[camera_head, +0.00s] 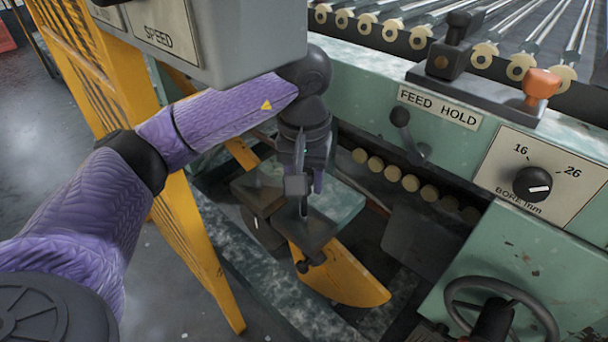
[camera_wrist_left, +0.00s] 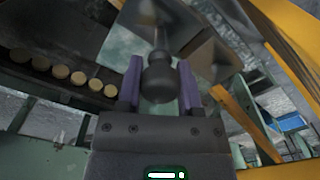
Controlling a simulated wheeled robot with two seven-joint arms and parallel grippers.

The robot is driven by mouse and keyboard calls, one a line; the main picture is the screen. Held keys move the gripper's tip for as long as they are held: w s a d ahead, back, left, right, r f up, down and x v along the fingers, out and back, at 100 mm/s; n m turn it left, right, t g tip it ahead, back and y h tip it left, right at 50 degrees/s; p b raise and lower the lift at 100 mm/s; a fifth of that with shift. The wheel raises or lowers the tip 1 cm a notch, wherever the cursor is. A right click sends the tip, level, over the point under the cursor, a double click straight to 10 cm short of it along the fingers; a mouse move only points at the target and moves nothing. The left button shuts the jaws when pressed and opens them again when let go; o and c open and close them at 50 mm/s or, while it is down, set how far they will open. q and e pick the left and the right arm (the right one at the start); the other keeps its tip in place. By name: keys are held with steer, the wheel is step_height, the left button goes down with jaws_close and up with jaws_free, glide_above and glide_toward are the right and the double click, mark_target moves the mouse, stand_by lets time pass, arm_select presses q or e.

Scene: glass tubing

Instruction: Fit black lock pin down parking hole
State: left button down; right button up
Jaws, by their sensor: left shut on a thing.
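My left gripper (camera_head: 304,190) points down in the middle of the head view, over a grey-green bracket plate (camera_head: 335,213). In the left wrist view its two purple fingers (camera_wrist_left: 161,85) are shut on the dark round knob of the black lock pin (camera_wrist_left: 160,78). The pin's thin shaft runs away from the fingers toward the bracket. In the head view the shaft (camera_head: 304,208) reaches down to the plate. The parking hole itself cannot be made out, and whether the tip is inside a hole cannot be told. My right gripper is not in view.
A yellow lever arm (camera_head: 345,277) lies below the bracket. A yellow striped post (camera_head: 190,230) stands to the left, and the grey SPEED box (camera_head: 215,35) hangs above. The green FEED HOLD panel (camera_head: 440,107), a bore knob (camera_head: 532,184) and a handwheel (camera_head: 495,305) are to the right.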

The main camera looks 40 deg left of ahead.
mark_target(304, 213)
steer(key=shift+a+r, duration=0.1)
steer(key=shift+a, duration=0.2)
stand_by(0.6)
arm_select(q)
steer(key=shift+f+b, duration=0.35)
steer(key=shift+f, duration=0.25)
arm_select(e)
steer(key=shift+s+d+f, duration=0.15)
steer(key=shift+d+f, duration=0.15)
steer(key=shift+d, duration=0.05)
arm_select(q)
steer(key=shift+f, duration=0.4)
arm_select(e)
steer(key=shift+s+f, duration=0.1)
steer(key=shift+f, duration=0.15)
arm_select(q)
steer(key=shift+f+b, duration=0.55)
steer(key=shift+b, duration=0.05)
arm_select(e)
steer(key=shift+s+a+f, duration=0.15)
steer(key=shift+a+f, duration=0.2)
arm_select(q)
steer(key=shift+f+b, duration=0.65)
steer(key=shift+f, duration=0.25)
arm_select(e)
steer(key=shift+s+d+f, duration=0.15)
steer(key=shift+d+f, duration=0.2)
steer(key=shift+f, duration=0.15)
